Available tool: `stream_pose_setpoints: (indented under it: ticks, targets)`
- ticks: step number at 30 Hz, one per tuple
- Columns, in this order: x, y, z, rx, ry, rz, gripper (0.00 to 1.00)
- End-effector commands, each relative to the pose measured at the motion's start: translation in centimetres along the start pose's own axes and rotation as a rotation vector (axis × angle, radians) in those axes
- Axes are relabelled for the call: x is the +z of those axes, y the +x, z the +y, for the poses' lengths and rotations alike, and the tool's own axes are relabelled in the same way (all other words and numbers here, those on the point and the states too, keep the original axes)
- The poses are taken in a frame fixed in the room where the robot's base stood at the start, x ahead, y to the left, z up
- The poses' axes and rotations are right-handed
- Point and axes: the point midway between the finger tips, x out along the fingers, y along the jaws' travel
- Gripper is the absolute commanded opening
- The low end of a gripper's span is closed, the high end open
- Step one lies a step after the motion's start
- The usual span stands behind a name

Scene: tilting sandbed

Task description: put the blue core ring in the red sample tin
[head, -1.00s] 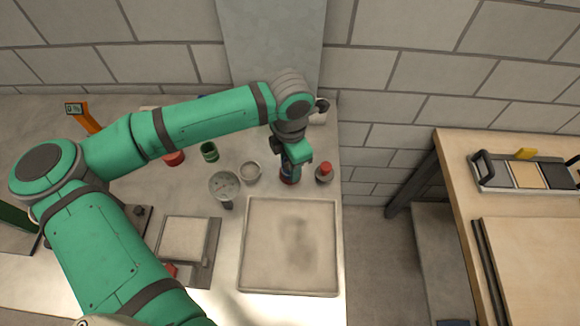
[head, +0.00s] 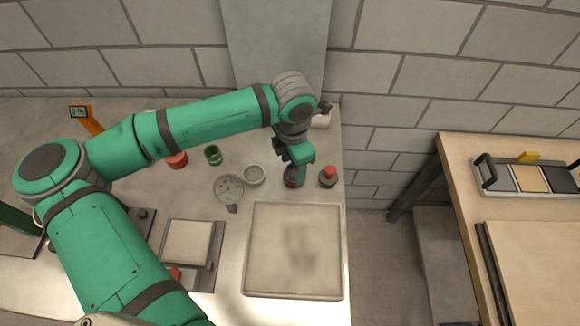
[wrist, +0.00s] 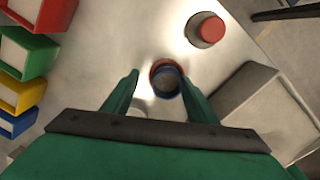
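The blue core ring (wrist: 166,83) shows between my fingers in the wrist view. It overlaps the red sample tin (wrist: 160,64), whose orange-red rim shows just behind it. I cannot tell how deep the ring sits in the tin. My gripper (wrist: 158,78) points down over them with its fingers apart. A gap shows between the left finger and the ring; the right finger is close beside the ring, and contact is unclear. In the head view my gripper (head: 294,168) hides most of the tin (head: 292,182).
A red-topped jar (head: 328,176) stands just right of my gripper. A small grey dish (head: 253,175), a round gauge (head: 228,188) and a green cup (head: 213,155) stand to the left. The square sandbed (head: 295,294) lies in front. Coloured bins (wrist: 24,52) show in the wrist view.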

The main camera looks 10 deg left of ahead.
Motion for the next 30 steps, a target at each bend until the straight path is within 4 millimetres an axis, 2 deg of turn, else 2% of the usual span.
stream_pose_setpoints:
  ticks: [1, 21, 30]
  targets:
    - [-0.2, 2.6, -1.2, -0.031, 0.001, 0.019, 0.55]
    - [0.9, 2.5, -2.1, -0.03, 0.006, 0.022, 0.55]
    - [0.6, 2.5, -2.0, -0.03, -0.001, 0.021, 0.55]
